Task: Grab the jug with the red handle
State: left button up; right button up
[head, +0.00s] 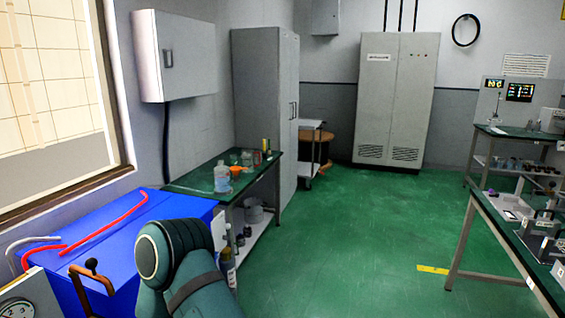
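I cannot clearly make out a jug with a red handle. A pale translucent bottle or jug (221,180) stands on the green-topped bench (195,183) at the left wall. An orange-red item (237,170) is right beside it. I cannot tell whether that item is a handle, a funnel or a separate thing. A dark bottle (228,270) shows lower down, beside my teal arm link, which hides part of that area. Neither of my grippers is in view.
A blue box (150,235) with red tubing lies front left, near a gauge (16,309) and a brown lever (92,272). A grey cabinet (262,105) stands beyond the bench. Worktables with instruments (515,225) stand at right. The green floor (350,230) between is clear.

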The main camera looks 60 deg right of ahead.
aim_at(247, 154)
jog(key=z, duration=1.8)
jog(key=i+l+z, duration=0.25)
jog(key=i, duration=0.35)
jog(key=i+z, duration=0.25)
jog(key=i, duration=1.8)
jog(key=i+u, duration=0.1)
jog(key=i, duration=0.4)
jog(key=i+l, duration=0.2)
jog(key=i, duration=0.25)
jog(key=i+l+u, duration=0.15)
jog(key=i, duration=0.3)
jog(key=i+l+u, duration=0.15)
jog(key=i+u, duration=0.3)
jog(key=i+l+u, duration=0.35)
jog(key=u, duration=0.15)
jog(key=i, duration=0.1)
